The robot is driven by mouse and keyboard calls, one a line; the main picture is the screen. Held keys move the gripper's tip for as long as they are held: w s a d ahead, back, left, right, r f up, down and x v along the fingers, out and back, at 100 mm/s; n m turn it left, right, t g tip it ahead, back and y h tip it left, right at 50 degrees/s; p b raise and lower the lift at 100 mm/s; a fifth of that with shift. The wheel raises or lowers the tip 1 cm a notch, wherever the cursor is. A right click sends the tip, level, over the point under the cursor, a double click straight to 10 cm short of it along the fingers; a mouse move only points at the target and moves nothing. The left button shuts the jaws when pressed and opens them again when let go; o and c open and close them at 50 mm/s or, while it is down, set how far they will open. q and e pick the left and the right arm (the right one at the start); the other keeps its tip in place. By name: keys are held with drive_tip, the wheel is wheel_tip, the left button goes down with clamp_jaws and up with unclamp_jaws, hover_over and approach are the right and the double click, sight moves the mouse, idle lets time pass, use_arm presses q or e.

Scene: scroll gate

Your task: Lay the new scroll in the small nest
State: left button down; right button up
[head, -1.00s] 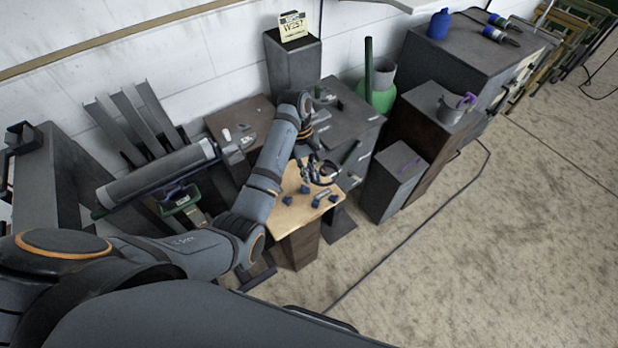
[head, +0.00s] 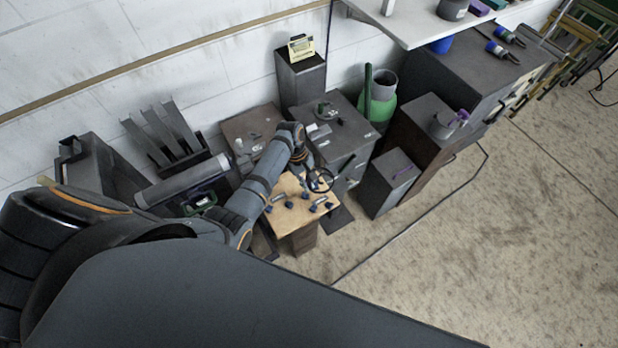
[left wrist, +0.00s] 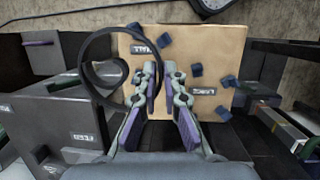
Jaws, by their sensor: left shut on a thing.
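My left gripper (head: 308,168) is low over a small wooden board, coming in from the left. It is shut on a dark curled piece, likely the new scroll (left wrist: 82,65), whose open loop sticks out left of the fingers (left wrist: 164,68) in the left wrist view. The loop also shows in the head view, above the back right of the board. The wooden board (head: 288,219) bears several small blue blocks (left wrist: 196,70) and two labels (left wrist: 202,91). I cannot read which label marks the small nest. The fingers hide the held part. My right gripper is out of view.
A dark grey cabinet (head: 345,133) stands close behind the board. A grey pedestal (head: 385,190) and a brown one (head: 425,135) are to the right. A rack of grey channels (head: 165,135) stands at left.

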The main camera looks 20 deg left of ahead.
use_arm(q)
drive_tip(key=shift+f, duration=0.15)
drive_tip(key=shift+f+b, duration=0.4)
drive_tip(key=shift+f, duration=0.5)
drive_tip(key=b, duration=1)
hover_over(310, 204)
drive_tip(key=a, duration=0.1)
wheel_tip(310, 204, down, 9)
drive_tip(key=shift+r, duration=0.1)
drive_tip(key=shift+w+f+b, duration=0.1)
drive_tip(key=shift+f+b, duration=0.2)
drive_tip(key=shift+f, duration=0.65)
drive_tip(key=shift+p, duration=0.35)
drive_tip(key=shift+f, duration=0.3)
drive_tip(key=c, duration=1.4)
unclamp_jaws()
